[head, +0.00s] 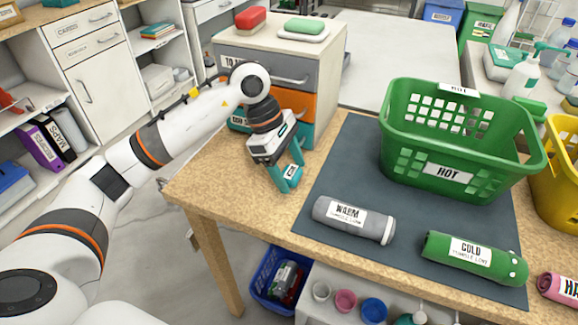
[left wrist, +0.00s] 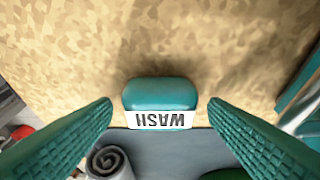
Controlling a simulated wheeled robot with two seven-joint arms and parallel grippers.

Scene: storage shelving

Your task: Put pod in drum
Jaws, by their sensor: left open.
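A small teal pod with a white WASH label (left wrist: 160,92) lies on the speckled tabletop near the edge of the dark mat. My left gripper (head: 287,172) is open above the table, pointing down. In the left wrist view its two teal fingers stand on either side of the pod, with gaps between them and it. In the head view the fingers partly hide the pod. A green basket labelled HOT (head: 447,172) stands on the mat at the right. I cannot tell which thing is the drum. My right gripper is not in view.
A grey WARM roll (head: 378,226) and a green COLD roll (head: 440,247) lie on the dark mat (head: 345,150). A drawer cabinet (head: 240,45) stands behind the gripper. A yellow basket (head: 562,170) is at the right edge. The mat's left part is clear.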

